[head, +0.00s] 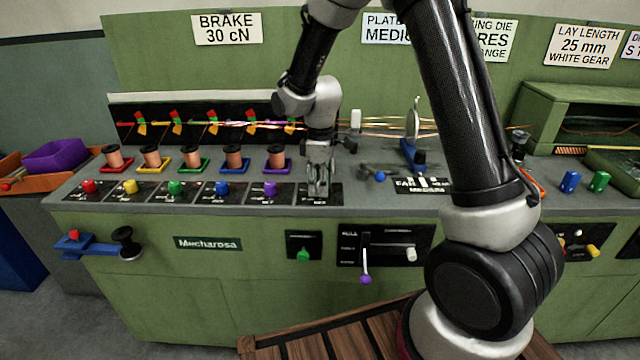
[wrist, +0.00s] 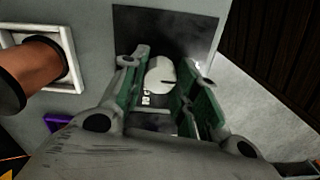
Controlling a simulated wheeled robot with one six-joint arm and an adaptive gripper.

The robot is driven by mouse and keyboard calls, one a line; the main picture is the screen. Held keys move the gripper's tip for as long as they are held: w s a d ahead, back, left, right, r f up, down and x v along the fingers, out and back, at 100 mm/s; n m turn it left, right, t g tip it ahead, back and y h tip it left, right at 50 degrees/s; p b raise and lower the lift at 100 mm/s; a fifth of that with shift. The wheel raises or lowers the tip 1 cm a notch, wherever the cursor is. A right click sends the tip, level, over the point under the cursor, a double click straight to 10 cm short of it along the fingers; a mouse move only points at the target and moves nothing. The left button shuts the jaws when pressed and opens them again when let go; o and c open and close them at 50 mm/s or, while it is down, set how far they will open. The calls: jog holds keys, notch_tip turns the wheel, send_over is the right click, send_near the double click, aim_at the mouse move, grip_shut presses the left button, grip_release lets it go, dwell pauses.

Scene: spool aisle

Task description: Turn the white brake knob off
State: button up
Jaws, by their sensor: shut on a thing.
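The white brake knob (wrist: 159,74) sits on its black plate (wrist: 205,22) in the wrist view, between the green-lined fingers of my gripper (wrist: 165,82). The gripper is shut on it. A dark line on the knob's face points to the right in that view. A small white mark (wrist: 146,98) shows on the plate beside the knob. In the head view my gripper (head: 319,184) points down at the right end of the knob row, and its fingers hide the white knob there.
Red (head: 90,186), yellow (head: 130,186), green (head: 176,187), blue (head: 222,188) and purple (head: 270,189) knobs stand in a row to the left. Copper spools (head: 277,157) stand behind them. A spool (wrist: 32,72) on a white base is close by.

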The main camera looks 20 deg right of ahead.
jog(key=shift+w, duration=0.1)
jog(key=o, duration=1)
jog(key=shift+o, duration=0.2)
notch_tip(320, 180, up, 12)
jog(key=s+d+r+m+t, duration=0.1)
jog(key=s+d+r+m, duration=0.2)
jog(key=s, duration=0.6)
jog(key=s+d+r+m+t, duration=0.2)
jog(key=s+d+r+m, duration=0.2)
jog(key=s+d, duration=0.3)
jog(key=s+d+r+m+t, duration=0.1)
jog(key=s+d+r+m, duration=0.2)
jog(key=s, duration=0.7)
jog(key=shift+s+d+r+m, duration=0.35)
jog(key=shift+d+m, duration=0.55)
jog(key=shift+m, duration=0.3)
